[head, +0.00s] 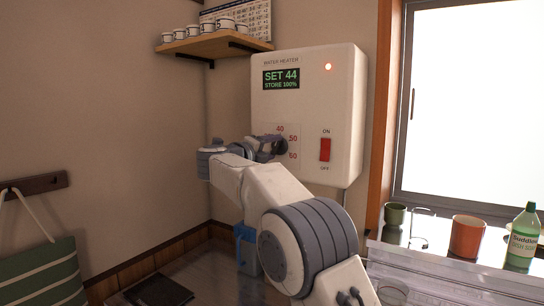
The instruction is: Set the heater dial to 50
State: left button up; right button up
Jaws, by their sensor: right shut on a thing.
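The water heater (345,105) is a white box on the back wall. Its green display (281,79) reads SET 44 and STORE 100%. The dial (282,146) is a dark knob on the heater's lower left, with red marks 40, 50 and 60 beside it. My right gripper (275,147) is at the dial and shut on it; the fingers hide most of the knob and its pointer. A red ON/OFF switch (325,150) is to the right of the dial, and an orange light glows at the top right. My left gripper is out of view.
A wooden shelf (213,46) with several cups hangs at the upper left. A blue container (246,250) stands below the heater. At the right are a green cup (395,215), an orange cup (467,236) and a green soap bottle (523,236). A striped bag (42,275) hangs at left.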

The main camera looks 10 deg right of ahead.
jog(key=m+b, duration=0.2)
jog(key=m, duration=0.2)
jog(key=shift+f, duration=0.2)
jog(key=shift+m+b, duration=0.65)
jog(key=shift+m, duration=0.95)
jog(key=shift+r, duration=0.1)
jog(key=o, duration=1.4)
jog(key=shift+c, duration=0.2)
jog(key=b+v, duration=0.3)
jog(key=v, duration=0.7)
jog(key=shift+s+a, duration=0.15)
jog(key=shift+s, duration=0.05)
